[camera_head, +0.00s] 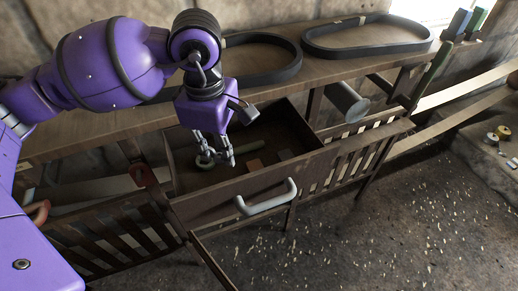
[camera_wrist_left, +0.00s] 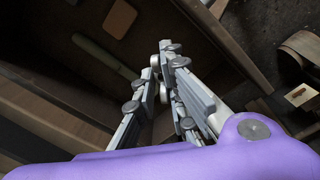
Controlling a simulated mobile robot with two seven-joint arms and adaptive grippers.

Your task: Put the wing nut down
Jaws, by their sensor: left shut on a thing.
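My left gripper (camera_head: 218,162) points down into the open wooden drawer (camera_head: 228,186), above its floor. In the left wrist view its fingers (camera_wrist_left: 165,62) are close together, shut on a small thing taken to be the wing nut. The wing nut is mostly hidden between the metal fingers, so its shape cannot be made out. My right gripper is in neither view.
A greenish rod-like handle (camera_wrist_left: 100,55) and a tan block (camera_wrist_left: 120,18) lie in the drawer. The drawer front bears a pale handle (camera_head: 266,198). Two dark belts, one at the right (camera_head: 366,36), lie on the bench behind. A grey cylinder (camera_head: 347,101) is right of the drawer.

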